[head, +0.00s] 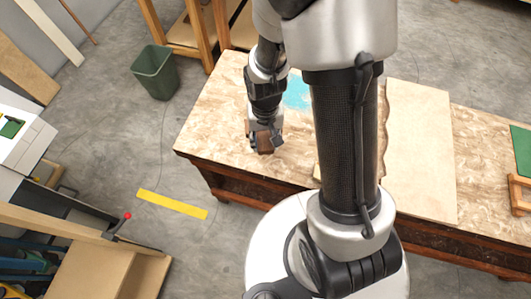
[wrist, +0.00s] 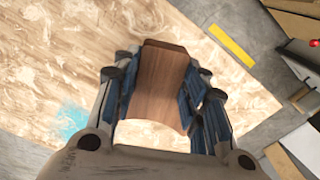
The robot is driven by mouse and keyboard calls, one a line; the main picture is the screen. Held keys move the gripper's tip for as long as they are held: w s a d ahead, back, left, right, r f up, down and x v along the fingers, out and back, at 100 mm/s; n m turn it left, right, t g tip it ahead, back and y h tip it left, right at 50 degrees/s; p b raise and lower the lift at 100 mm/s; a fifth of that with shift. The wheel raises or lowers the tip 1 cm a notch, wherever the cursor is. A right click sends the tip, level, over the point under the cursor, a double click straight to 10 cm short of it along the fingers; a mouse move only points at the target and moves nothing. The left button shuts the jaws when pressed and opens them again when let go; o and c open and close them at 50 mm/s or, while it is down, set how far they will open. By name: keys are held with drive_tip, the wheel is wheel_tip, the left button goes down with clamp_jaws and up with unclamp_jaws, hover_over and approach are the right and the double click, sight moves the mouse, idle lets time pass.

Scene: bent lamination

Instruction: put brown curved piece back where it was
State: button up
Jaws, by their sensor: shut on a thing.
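The brown curved piece (wrist: 160,82) is a wood-grained, bent panel. It sits between the blue-padded fingers of my gripper (wrist: 160,100) in the wrist view, with a pad against each side. In the head view, my gripper (head: 264,133) is over the near left part of the worktable (head: 215,125), and the brown piece (head: 265,149) shows small and dark at its tip. Whether the piece touches the table top or hangs just above it cannot be told.
A cyan patch (head: 297,92) marks the table top behind my gripper. A pale board (head: 420,150) lies on the table to the right, beyond my arm. A green bin (head: 155,72) stands on the floor at the left. A yellow strip (head: 172,204) marks the floor.

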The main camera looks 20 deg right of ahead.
wheel_tip(320, 180, down, 8)
drive_tip(key=shift+f+b, duration=0.1)
drive_tip(key=shift+b, duration=1)
drive_tip(key=shift+f, duration=0.2)
drive_tip(key=o, duration=1.1)
drive_tip(key=shift+r, duration=0.1)
drive_tip(key=shift+c, duration=0.2)
drive_tip(key=shift+r, duration=0.1)
wheel_tip(320, 180, up, 12)
drive_tip(key=p, duration=0.4)
wheel_tip(320, 180, up, 6)
wheel_tip(320, 180, up, 13)
drive_tip(key=n+t, duration=0.2)
drive_tip(key=t, duration=0.1)
hover_over(265, 141)
drive_tip(key=s, duration=0.6)
drive_tip(key=s+r+t, duration=0.1)
drive_tip(key=s+r, duration=0.4)
drive_tip(key=s, duration=0.1)
drive_tip(key=shift+s+d+r+n+t, duration=0.3)
drive_tip(key=shift+s+d+r, duration=0.05)
drive_tip(key=shift+s, duration=0.05)
